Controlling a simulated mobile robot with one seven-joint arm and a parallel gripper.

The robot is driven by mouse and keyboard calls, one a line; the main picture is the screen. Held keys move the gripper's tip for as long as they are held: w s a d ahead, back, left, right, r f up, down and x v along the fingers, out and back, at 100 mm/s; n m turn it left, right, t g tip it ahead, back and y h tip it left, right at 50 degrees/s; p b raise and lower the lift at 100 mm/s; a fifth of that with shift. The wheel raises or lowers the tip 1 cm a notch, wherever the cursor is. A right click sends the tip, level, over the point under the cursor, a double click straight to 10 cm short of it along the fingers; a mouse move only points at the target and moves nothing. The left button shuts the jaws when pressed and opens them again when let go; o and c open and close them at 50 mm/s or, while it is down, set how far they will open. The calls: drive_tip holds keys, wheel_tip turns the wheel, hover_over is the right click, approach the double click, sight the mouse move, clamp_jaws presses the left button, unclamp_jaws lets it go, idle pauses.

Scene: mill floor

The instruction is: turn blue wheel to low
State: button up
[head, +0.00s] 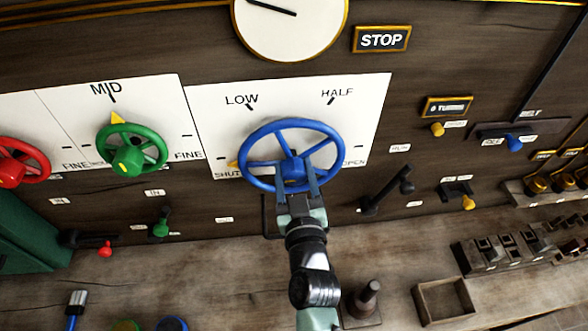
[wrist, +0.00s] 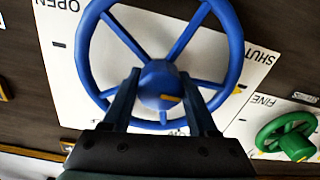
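The blue wheel (head: 249,140) is mounted on a white panel with the marks LOW, HALF, OPEN and SHUT. Its yellow pointer (head: 233,164) is at the left, by SHUT. In the wrist view the blue wheel (wrist: 233,60) fills the upper middle, with a yellow mark on its hub. My gripper (head: 294,170) is at the wheel's hub, fingers spread apart. In the wrist view my gripper (wrist: 160,82) has one finger on each side of the hub. I cannot tell whether the fingers touch the hub or spokes.
A green wheel (head: 157,152) and a red wheel (head: 38,158) are to the left. A black lever (head: 390,189) stands close on the right. A dark peg (head: 365,296) and an open box (head: 443,300) are on the wooden bench (head: 225,275) below. A white dial (head: 290,35) hangs above.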

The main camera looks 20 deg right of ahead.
drive_tip(key=c, duration=0.5)
drive_tip(key=shift+c, duration=0.2)
drive_tip(key=shift+m, duration=0.4)
drive_tip(key=m, duration=0.4)
drive_tip(key=shift+m, duration=0.4)
drive_tip(key=m, duration=0.6)
drive_tip(key=shift+m, duration=0.3)
drive_tip(key=o, duration=1.4)
drive_tip(key=shift+c, duration=0.2)
